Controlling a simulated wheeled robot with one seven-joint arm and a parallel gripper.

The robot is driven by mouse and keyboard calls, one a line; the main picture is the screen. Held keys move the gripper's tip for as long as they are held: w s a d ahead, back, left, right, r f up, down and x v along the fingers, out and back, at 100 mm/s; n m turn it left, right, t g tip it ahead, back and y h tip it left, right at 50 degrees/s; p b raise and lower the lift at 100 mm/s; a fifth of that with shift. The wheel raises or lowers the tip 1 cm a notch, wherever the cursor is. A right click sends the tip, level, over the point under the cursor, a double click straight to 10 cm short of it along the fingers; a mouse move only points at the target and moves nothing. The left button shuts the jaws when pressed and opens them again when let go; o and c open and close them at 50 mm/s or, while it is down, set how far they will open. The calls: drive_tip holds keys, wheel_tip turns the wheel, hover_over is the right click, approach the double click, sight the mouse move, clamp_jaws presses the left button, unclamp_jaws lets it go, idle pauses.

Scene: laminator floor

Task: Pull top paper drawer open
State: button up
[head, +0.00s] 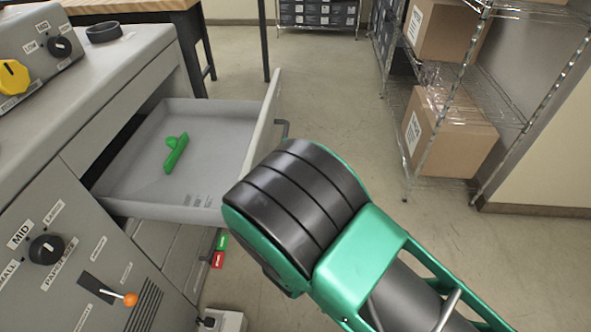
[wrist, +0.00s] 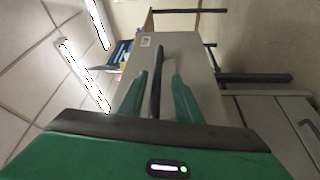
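The top paper drawer (head: 215,208) is a grey box pulled well out of the machine at left in the head view. Its front panel (head: 264,120) faces right and carries a dark handle (head: 283,127), partly hidden behind my arm. In the wrist view the dark bar handle (wrist: 156,85) stands out from the grey drawer front (wrist: 198,75). My gripper (wrist: 160,76) is open, with one green finger on each side of the handle and gaps visible on both sides. The fingers are hidden in the head view.
A green tool (head: 176,154) lies inside the drawer. The grey machine (head: 85,275) has knobs and an orange-tipped lever (head: 130,299). A wire shelf (head: 475,85) with cardboard boxes (head: 445,130) stands at right. The floor (head: 335,90) between them is clear.

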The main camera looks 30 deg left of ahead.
drive_tip(key=v, duration=0.6)
idle(0.3)
drive_tip(key=shift+s+d, duration=0.1)
idle(0.3)
drive_tip(key=shift+r, duration=0.1)
